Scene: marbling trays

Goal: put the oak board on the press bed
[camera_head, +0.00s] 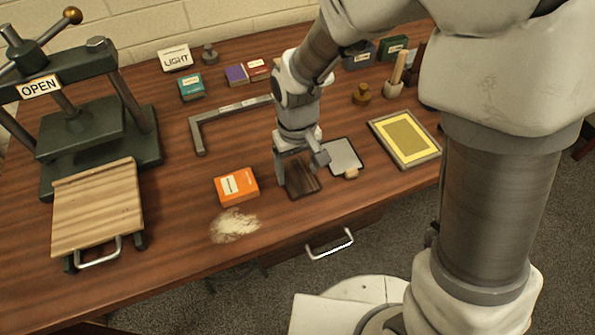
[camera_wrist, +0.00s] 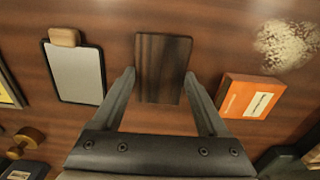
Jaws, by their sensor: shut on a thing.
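A dark brown, streaky wooden board (camera_head: 303,180) is between the fingers of my gripper (camera_head: 303,165), low over the desk or on it; I cannot tell which. It is the only dark board I see, and its colour alone does not tell me if it is oak. The wrist view shows the same board (camera_wrist: 163,62) with one fingertip at each long side; my gripper (camera_wrist: 160,78) is shut on it. The press bed (camera_head: 97,215), a pale wooden slab with a metal handle, extends in front of the green press (camera_head: 80,130) at the left. Its top looks bare.
An orange box (camera_head: 236,186) stands close left of the board, with pale powder (camera_head: 234,226) in front. A clipboard-like plate (camera_head: 344,155) lies close right, a yellow framed screen (camera_head: 405,138) farther right. A metal angle bar (camera_head: 225,115) lies behind. A sign on the press reads OPEN.

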